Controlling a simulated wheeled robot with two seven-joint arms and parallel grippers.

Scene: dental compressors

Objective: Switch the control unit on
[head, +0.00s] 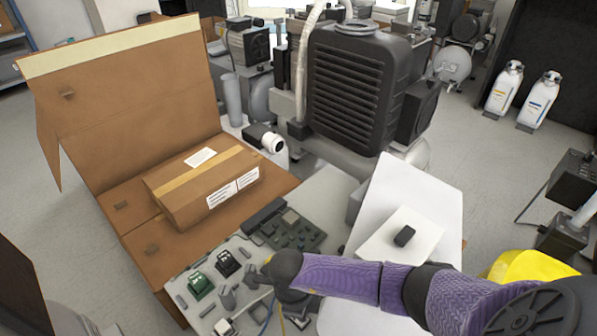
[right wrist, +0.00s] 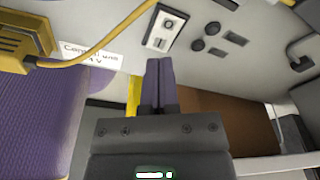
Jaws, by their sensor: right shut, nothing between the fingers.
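In the right wrist view, a pale panel carries a white label (right wrist: 88,52) that reads roughly "Control unit". To its right is a light switch plate (right wrist: 166,29) with a round part and a small dark part. I cannot tell the switch's position. My right gripper (right wrist: 158,64) is shut and empty, its fingertips just below the plate; whether they touch it is unclear. In the head view my right arm reaches in from the right over an open electronics board (head: 240,262), and its fingers are hidden. My left gripper is not in view.
In the right wrist view, a yellow plug (right wrist: 24,38) with a yellow cable sits left, and dark round and square fittings (right wrist: 207,37) sit right. In the head view, an open cardboard box (head: 125,110) stands left, a black compressor (head: 350,85) behind, and a white surface (head: 415,185) right.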

